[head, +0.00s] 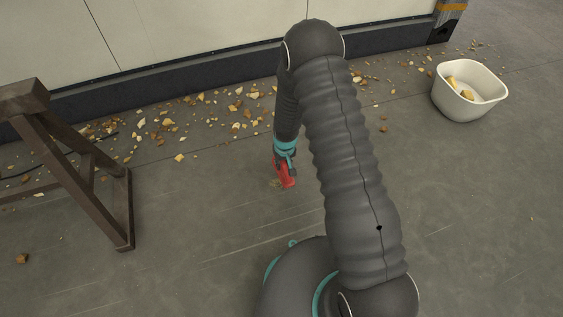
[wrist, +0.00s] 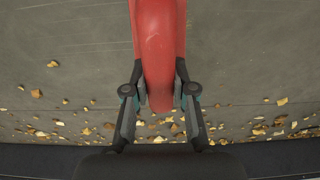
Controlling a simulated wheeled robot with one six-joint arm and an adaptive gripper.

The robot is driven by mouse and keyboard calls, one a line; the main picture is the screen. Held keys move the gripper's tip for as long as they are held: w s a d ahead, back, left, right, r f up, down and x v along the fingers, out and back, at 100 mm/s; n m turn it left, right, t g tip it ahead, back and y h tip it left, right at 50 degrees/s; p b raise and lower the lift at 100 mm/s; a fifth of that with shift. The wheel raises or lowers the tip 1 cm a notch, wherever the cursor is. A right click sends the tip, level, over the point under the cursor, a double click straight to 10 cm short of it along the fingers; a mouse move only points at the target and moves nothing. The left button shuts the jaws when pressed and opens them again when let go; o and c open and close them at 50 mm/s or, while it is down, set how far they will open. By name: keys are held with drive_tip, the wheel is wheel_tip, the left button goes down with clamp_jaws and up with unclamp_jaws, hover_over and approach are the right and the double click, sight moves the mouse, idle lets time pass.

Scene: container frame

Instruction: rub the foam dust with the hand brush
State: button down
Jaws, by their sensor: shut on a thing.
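My gripper (head: 283,160) points down near the middle of the head view. It is shut on the red hand brush (head: 288,177), held close to the floor; I cannot tell whether it touches. In the wrist view the brush's smooth red body (wrist: 158,40) runs between the two fingers of the gripper (wrist: 163,92). Its bristles are not clearly visible. A small tan patch (head: 276,183) shows at the brush's lower left; I cannot tell if it is foam dust or bristles. Yellow and brown foam-like crumbs (head: 236,107) lie scattered along the wall, beyond the brush.
A white tub (head: 455,101) with yellowish pieces in it stands at the right. A dark wooden trestle (head: 118,215) stands at the left. A pale wall with a dark base strip (head: 180,78) closes off the back. The grey floor (head: 480,220) at front right is mostly clear.

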drive_tip(key=shift+a+f+b, duration=0.15)
drive_tip(key=shift+f+b, duration=1.75)
drive_tip(key=shift+f, duration=1.85)
drive_tip(key=shift+a+f, duration=0.1)
drive_tip(key=shift+f, duration=0.2)
drive_tip(key=shift+s+a, duration=0.3)
drive_tip(key=shift+a, duration=0.6)
drive_tip(key=shift+s+a, duration=0.25)
drive_tip(key=shift+a, duration=0.65)
drive_tip(key=shift+d+p, duration=0.25)
drive_tip(key=shift+p, duration=0.3)
drive_tip(key=shift+w+d+f+b, duration=0.1)
drive_tip(key=shift+w+d+b, duration=0.15)
drive_tip(key=shift+d, duration=0.6)
drive_tip(key=shift+w+d+f+b, duration=0.1)
drive_tip(key=shift+w+d, duration=0.2)
drive_tip(key=shift+d, duration=0.5)
wheel_tip(320, 180, up, 3)
drive_tip(key=shift+a+p, duration=0.15)
drive_tip(key=shift+p, duration=0.45)
drive_tip(key=shift+d+r+p, duration=0.2)
drive_tip(key=shift+r+p, duration=0.2)
drive_tip(key=shift+r, duration=0.3)
drive_tip(key=shift+r+p, duration=0.9)
drive_tip(key=shift+r, duration=1.05)
